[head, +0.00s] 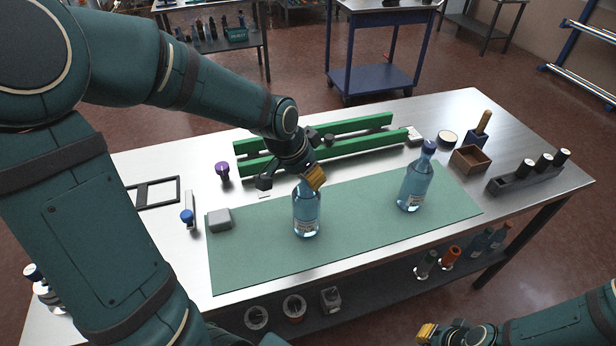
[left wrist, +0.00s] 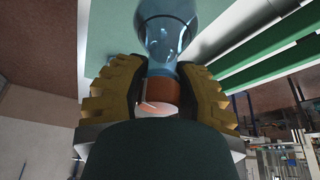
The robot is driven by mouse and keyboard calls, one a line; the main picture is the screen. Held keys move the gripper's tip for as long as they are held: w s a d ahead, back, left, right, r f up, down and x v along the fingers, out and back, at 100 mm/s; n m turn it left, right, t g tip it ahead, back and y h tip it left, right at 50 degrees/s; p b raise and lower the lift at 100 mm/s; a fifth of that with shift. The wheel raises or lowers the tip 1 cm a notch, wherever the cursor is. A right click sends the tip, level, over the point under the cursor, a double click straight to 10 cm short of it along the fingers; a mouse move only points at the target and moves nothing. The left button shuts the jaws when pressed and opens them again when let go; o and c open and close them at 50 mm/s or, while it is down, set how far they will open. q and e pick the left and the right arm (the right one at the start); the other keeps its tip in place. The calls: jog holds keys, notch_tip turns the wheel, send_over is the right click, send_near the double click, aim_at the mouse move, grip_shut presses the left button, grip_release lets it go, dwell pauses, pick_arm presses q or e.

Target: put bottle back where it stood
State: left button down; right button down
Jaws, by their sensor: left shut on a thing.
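A clear blue glass bottle (head: 306,212) is upright over the left-middle of the green mat (head: 350,222). My left gripper (head: 311,180) is shut on its neck from above. In the left wrist view the bottle (left wrist: 167,25) lies between the two ribbed yellow finger pads, with a brown band and a pale end at its neck. I cannot tell whether its base touches the mat. A second blue bottle (head: 413,187) with a dark blue cap stands on the mat to the right. My right gripper (head: 440,333) is at the bottom right, partly cut off, away from the bottles.
Green rails (head: 330,146) run behind the mat. A grey block (head: 219,220) sits on the mat's left end. A wooden box (head: 470,160) and a dark rack (head: 525,174) stand at right. The mat between the bottles is clear.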

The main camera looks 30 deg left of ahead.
pick_arm(q)
jog(key=shift+f, duration=0.2)
jog(key=shift+f, duration=0.15)
jog(key=c, duration=0.7)
grip_release()
jog(key=shift+s+r, duration=0.1)
jog(key=shift+r, duration=0.25)
jog(key=p+v, duration=0.1)
jog(key=v, duration=1)
jog(key=shift+r+p, duration=0.25)
jog(key=shift+p, duration=0.05)
jog(key=shift+s+a, duration=0.1)
